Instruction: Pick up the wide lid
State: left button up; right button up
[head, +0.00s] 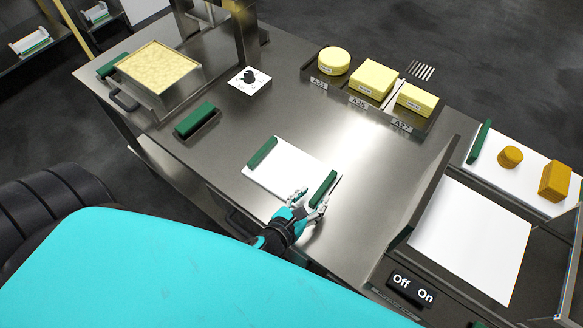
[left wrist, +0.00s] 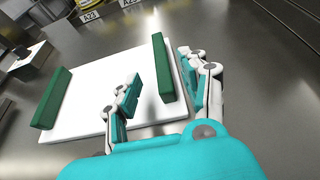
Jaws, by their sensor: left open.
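A white flat board with two green bar handles, which looks like the wide lid (head: 285,174), lies flat on the steel table near the middle. It also shows in the left wrist view (left wrist: 92,108). One green handle (head: 262,152) is on its left side and the other (head: 323,187) on its right. My left gripper (head: 308,201) is open at the near end of the right handle. In the left wrist view, that handle (left wrist: 163,66) stands between the two spread fingers (left wrist: 161,72). Whether a finger touches it is unclear. My right gripper is not seen.
A dark green-topped block (head: 195,119) lies left of the lid. A cheese-filled mould (head: 158,66) stands at upper left. A rack (head: 309,75) holds three yellow cheeses at the back. A white-floored machine (head: 468,240) with an Off/On switch (head: 412,288) stands at right.

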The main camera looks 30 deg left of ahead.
aim_at(323, 187)
pick_arm(q)
jog(key=x, duration=0.4)
jog(key=shift+w+d+r+p, duration=0.15)
jog(key=shift+w+r+p, duration=0.05)
jog(key=shift+w+p, duration=0.1)
jog(key=shift+s, duration=0.1)
grip_shut()
jog(key=shift+r, duration=0.1)
